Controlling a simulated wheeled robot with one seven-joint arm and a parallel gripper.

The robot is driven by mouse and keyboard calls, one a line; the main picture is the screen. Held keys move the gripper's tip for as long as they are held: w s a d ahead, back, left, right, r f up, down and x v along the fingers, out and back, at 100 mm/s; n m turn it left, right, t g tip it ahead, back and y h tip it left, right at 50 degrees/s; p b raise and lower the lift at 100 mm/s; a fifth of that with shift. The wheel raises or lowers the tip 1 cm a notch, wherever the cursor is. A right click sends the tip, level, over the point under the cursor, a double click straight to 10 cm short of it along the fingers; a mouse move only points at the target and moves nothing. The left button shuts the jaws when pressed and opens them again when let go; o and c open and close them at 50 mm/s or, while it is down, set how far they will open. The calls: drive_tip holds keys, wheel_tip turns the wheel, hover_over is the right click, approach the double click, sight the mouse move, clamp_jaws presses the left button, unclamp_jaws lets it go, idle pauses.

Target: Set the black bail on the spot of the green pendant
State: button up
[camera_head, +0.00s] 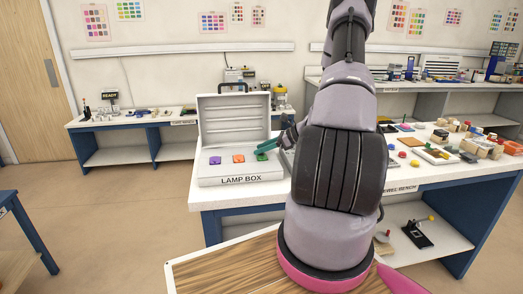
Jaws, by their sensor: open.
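The open white lamp box (203,181), labelled LAMP BOX, stands on the near left end of the white bench. On its panel lie a purple pendant (215,160), an orange pendant (239,158) and a green pendant (262,156), from left to right. My gripper (261,149) has teal fingers and is open, just above and partly in front of the green pendant. I cannot make out a black bail; it may be too small or hidden by my gripper or arm.
My arm hides the bench just right of the lamp box. Farther right, the jewel bench (406,187) holds many small coloured pieces, trays and blocks. A back-left bench (185,122) carries small tools. Open floor (120,200) lies left of the lamp box.

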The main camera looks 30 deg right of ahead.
drive_tip(key=v, duration=1.1)
drive_tip(key=shift+s+r, duration=0.1)
drive_tip(key=shift+r, duration=0.05)
drive_tip(key=s+a+r+n+g+h, duration=0.2)
drive_tip(key=s+a+r+n, duration=0.1)
drive_tip(key=a+r+n, duration=0.45)
drive_tip(key=s+a+r+n+g+h, duration=0.2)
drive_tip(key=s+a+r+n, duration=0.15)
drive_tip(key=a+r, duration=0.55)
drive_tip(key=s+a+r+n+t+h, duration=0.1)
drive_tip(key=s+a+r+n+h, duration=0.1)
drive_tip(key=s+r+n, duration=0.3)
drive_tip(key=s+a+r+n+t+h, duration=0.1)
drive_tip(key=s+a+r+n+t, duration=0.1)
drive_tip(key=s+a+r+n, duration=0.3)
drive_tip(key=s+r, duration=0.3)
drive_tip(key=s, duration=0.1)
drive_tip(key=shift+n+t+h, duration=0.3)
drive_tip(key=shift+h, duration=0.1)
